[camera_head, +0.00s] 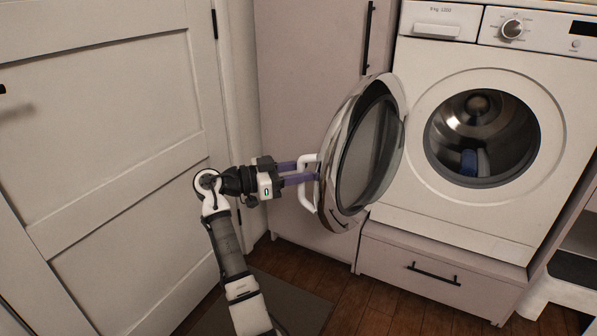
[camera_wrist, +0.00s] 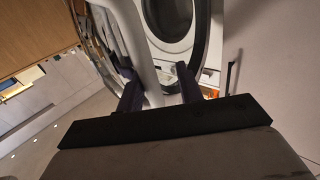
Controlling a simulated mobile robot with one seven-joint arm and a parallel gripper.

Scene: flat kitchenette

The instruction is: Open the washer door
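The washer (camera_head: 408,150) stands at the right with its round opening and drum (camera_head: 480,135) exposed. Its round door (camera_head: 365,150), with a chrome rim and dark glass, is swung wide open to the left. A white handle (camera_head: 306,185) sits on the door's outer edge. My gripper (camera_head: 305,172) is at this handle, one purple finger above and one below in the head view. In the wrist view the two dark fingers (camera_wrist: 158,90) stand apart with the white handle (camera_wrist: 135,50) running between them. Contact of both fingers with the handle is not clear.
A white panelled door (camera_head: 110,130) is at the left, and a tall pale cabinet (camera_head: 300,80) stands behind my gripper. A drawer (camera_head: 440,270) with a black pull is under the washer. A dark mat (camera_head: 290,305) lies on the wood floor. A white-legged stool (camera_head: 565,285) is at the lower right.

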